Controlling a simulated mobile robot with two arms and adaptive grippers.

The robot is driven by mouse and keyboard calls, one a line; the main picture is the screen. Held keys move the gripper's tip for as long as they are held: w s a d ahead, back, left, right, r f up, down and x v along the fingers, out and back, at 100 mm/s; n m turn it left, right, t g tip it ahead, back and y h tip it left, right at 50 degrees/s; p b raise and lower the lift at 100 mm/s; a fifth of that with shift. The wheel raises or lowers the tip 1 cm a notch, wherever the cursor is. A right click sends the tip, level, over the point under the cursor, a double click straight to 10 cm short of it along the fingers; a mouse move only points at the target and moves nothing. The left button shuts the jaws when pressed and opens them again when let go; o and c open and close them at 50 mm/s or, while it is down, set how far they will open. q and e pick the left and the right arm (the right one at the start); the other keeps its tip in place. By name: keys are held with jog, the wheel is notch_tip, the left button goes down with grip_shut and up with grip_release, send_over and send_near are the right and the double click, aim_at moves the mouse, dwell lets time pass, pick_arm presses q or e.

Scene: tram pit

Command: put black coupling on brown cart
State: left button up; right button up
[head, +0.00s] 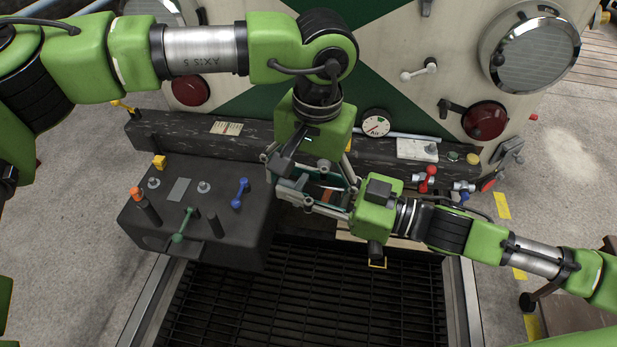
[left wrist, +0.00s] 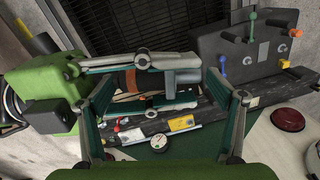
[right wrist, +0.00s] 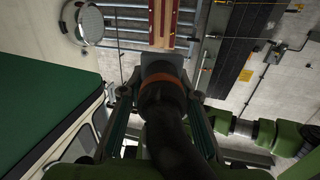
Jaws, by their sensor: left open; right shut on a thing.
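The black coupling, with an orange band, is in my right gripper (head: 296,184); its band (head: 327,193) shows between the fingers. In the right wrist view the coupling (right wrist: 163,97) lies between both fingers. In the left wrist view the coupling (left wrist: 128,81) lies across the picture, with a grey end. My left gripper (head: 312,177) hangs from above, open, its fingers on either side of the coupling; I cannot tell whether they touch it. The brown cart (head: 590,299) is partly visible at the bottom right of the head view, with a caster; the rest is cut off.
A dark control box (head: 180,232) with levers and knobs stands left of the grippers. The green and cream tram front (head: 410,40) and its dark bumper beam (head: 240,150) are close behind. A dark floor grating (head: 310,305) lies below. Grey floor separates the grating from the cart.

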pick_arm(q)
jog(key=c, duration=0.9)
jog(key=shift+c, duration=0.2)
pick_arm(e)
jog(key=o, duration=1.3)
jog(key=shift+c, duration=0.2)
